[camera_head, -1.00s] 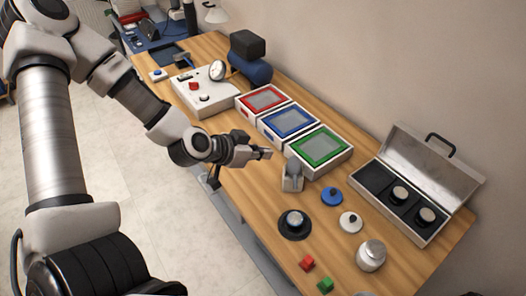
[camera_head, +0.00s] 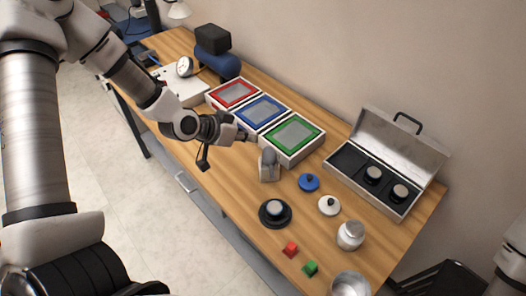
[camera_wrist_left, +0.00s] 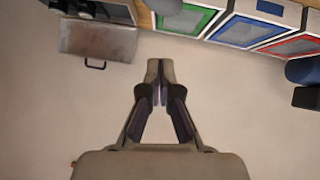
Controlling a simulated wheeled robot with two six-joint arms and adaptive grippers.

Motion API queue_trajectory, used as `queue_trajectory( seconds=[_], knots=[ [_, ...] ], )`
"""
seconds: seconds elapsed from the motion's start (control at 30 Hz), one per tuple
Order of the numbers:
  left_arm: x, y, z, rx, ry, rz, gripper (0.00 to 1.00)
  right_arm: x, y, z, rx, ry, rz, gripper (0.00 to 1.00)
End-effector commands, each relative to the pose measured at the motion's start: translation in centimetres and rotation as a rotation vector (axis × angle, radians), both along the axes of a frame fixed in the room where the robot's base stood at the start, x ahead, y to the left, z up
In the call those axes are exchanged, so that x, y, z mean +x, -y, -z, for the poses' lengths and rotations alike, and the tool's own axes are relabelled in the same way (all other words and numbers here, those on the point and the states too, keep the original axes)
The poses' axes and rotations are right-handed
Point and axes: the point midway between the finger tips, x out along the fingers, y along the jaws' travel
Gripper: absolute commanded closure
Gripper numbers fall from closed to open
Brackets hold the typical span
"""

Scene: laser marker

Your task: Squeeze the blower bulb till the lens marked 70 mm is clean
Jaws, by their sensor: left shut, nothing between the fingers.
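A grey, rounded object that looks like the blower bulb (camera_head: 268,157) stands upright in a small light holder in front of the green-framed tray. My left gripper (camera_head: 246,137) is shut and empty, a little behind and left of it, apart from it. In the left wrist view the gripper (camera_wrist_left: 160,75) has its fingertips together. A lens on a round black base (camera_head: 275,209) sits on the table nearer the front. Two more lenses (camera_head: 372,174) (camera_head: 399,192) sit in the open case (camera_head: 345,158). No 70 mm marking is readable. My right gripper is out of view.
Trays framed red (camera_head: 233,93), blue (camera_head: 261,111) and green (camera_head: 296,136) line the wall side.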

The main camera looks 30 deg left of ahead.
Motion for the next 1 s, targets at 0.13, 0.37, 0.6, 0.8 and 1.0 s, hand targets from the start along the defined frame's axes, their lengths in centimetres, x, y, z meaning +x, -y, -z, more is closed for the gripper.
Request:
queue_trajectory(
  seconds=[0.13, 0.37, 0.6, 0.8, 1.0],
  knots=[
    [2.2, 1.3, 2.1, 0.005, -0.003, 0.009, 1.00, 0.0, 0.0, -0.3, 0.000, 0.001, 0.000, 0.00],
    [3.7, 2.4, 5.5, -0.001, -0.004, 0.002, 1.00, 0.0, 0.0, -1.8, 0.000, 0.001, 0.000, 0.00],
    [3.9, 2.7, 7.2, -0.003, 0.000, 0.000, 1.00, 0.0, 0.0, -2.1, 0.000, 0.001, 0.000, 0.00],
    [3.9, 2.6, 7.2, -0.003, 0.000, 0.000, 1.00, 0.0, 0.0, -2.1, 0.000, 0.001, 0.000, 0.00],
    [3.8, 2.6, 9.0, -0.002, 0.000, -0.001, 1.00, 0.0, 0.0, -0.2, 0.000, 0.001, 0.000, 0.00]
  ],
)
